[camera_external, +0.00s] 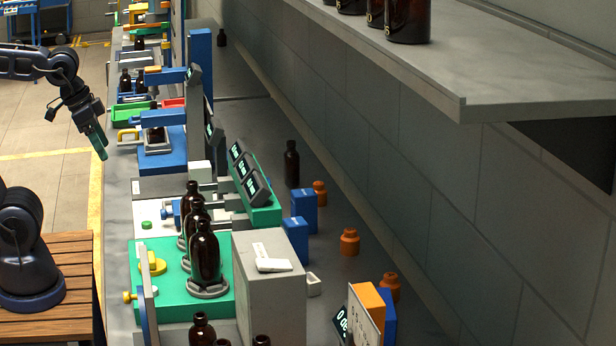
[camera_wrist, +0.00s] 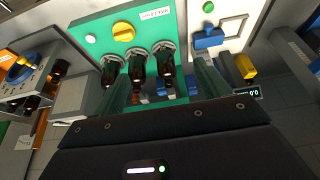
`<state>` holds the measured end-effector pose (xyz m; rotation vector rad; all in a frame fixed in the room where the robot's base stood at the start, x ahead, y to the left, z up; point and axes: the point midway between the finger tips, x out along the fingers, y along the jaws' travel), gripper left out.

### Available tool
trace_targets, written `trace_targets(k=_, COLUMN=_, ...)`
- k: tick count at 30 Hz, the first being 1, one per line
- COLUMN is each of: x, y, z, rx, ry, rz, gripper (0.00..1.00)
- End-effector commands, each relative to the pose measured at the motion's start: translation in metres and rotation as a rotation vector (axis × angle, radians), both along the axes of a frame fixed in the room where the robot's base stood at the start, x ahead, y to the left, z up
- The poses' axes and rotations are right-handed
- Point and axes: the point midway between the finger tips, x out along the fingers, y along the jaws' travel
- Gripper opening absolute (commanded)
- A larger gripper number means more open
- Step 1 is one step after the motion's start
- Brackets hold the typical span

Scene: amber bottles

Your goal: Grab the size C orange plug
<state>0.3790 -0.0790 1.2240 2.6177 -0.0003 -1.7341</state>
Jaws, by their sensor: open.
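Three orange plugs stand on the grey counter in the external view: a far one (camera_external: 320,193), a middle one (camera_external: 349,241) and a near one (camera_external: 390,286). I cannot read a size letter on any of them. My gripper (camera_external: 100,150) hangs at the left, tilted down beside the counter's outer edge, well away from the plugs. In the wrist view my gripper (camera_wrist: 165,88) has its two green fingers apart, with no held object seen between them. Brown bottles show beyond the fingers there, and no plug is clearly identifiable.
Several amber bottles (camera_external: 205,255) stand on a green station (camera_external: 170,306). A grey box (camera_external: 270,295), blue boxes (camera_external: 304,208) and tilted displays (camera_external: 246,172) lie between my arm and the plugs. A shelf (camera_external: 490,85) overhangs the counter's wall side. A lone bottle (camera_external: 291,164) stands near the far plug.

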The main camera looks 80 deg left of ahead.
Motion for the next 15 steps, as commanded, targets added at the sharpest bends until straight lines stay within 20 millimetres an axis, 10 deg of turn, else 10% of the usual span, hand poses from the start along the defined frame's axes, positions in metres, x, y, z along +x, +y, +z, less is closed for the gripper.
trace_targets(k=15, x=0.024, y=0.004, z=0.013, rx=-0.025, ry=0.018, rz=0.060, gripper=0.69)
